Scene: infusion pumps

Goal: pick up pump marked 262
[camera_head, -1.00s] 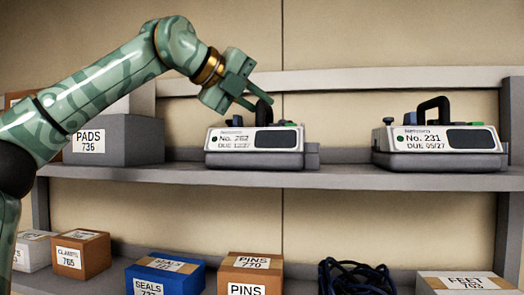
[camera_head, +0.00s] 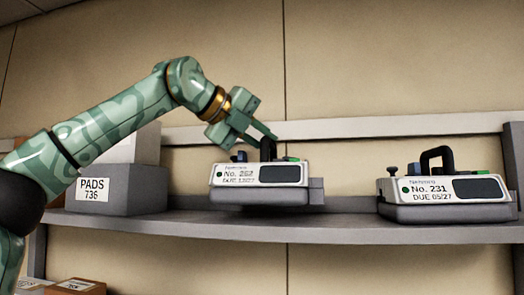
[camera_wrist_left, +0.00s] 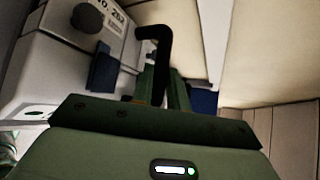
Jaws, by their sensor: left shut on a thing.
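The pump marked 262 (camera_head: 230,181) is a white-and-grey unit with a dark screen and a black top handle. It appears slightly raised above the grey shelf (camera_head: 150,224), close over it and roughly level. My left gripper (camera_head: 266,139) reaches down from the upper left and is shut on its handle. The lower handle is hidden by the gripper body. My right gripper is not in view.
A second pump marked 231 (camera_head: 440,190) stands on the same shelf to the right, with a gap between. A grey box marked PADS 736 (camera_head: 130,191) stands to the left. A back wall closes the shelf behind. An orange box (camera_head: 78,287) shows below.

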